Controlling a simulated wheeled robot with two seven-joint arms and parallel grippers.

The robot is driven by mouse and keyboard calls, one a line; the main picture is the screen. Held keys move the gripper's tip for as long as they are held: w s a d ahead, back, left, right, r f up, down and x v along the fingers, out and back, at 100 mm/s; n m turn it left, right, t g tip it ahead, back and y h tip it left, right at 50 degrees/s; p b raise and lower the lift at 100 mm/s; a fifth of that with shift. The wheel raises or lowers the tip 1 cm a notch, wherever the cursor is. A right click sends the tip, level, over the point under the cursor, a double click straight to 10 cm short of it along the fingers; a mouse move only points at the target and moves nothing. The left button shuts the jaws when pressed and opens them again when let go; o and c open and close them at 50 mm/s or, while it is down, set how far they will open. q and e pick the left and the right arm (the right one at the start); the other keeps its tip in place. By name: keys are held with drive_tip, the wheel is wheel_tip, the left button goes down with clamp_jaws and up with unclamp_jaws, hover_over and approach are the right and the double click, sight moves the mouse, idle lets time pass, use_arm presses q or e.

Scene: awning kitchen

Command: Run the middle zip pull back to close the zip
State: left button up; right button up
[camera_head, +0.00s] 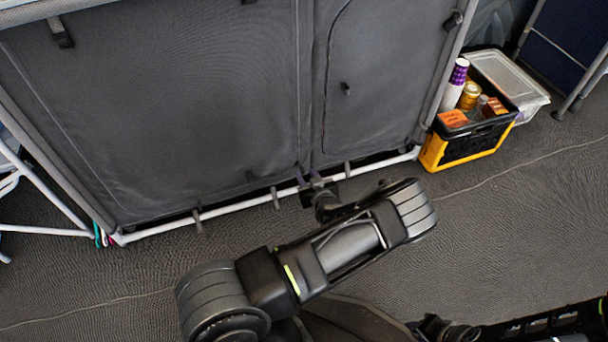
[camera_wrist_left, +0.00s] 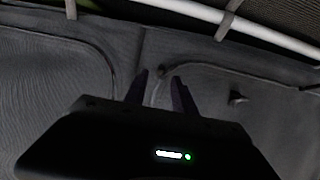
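The grey fabric cupboard (camera_head: 180,100) fills the upper left and middle of the head view, with a seam running down between its two door panels. My left gripper (camera_head: 306,182) is at the lower end of that seam, close to the bottom rail. In the left wrist view, which is upside down, my left gripper (camera_wrist_left: 158,80) has its two dark fingers apart, pointing at the fabric. A small dark piece (camera_wrist_left: 160,71) shows between the fingertips on the seam; I cannot tell whether it is the middle zip pull. My right gripper cannot be made out.
A white bottom rail (camera_head: 240,205) runs along the cupboard's foot. Another small pull (camera_wrist_left: 238,97) hangs on the neighbouring panel. A yellow and black crate (camera_head: 432,155) with bottles stands at the right, beside a clear lidded box (camera_head: 535,100).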

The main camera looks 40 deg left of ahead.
sight(302, 170)
use_arm(q)
drive_tip(key=shift+b+x, duration=0.4)
drive_tip(key=shift+x, duration=1.05)
drive_tip(key=shift+c, duration=0.5)
clamp_jaws()
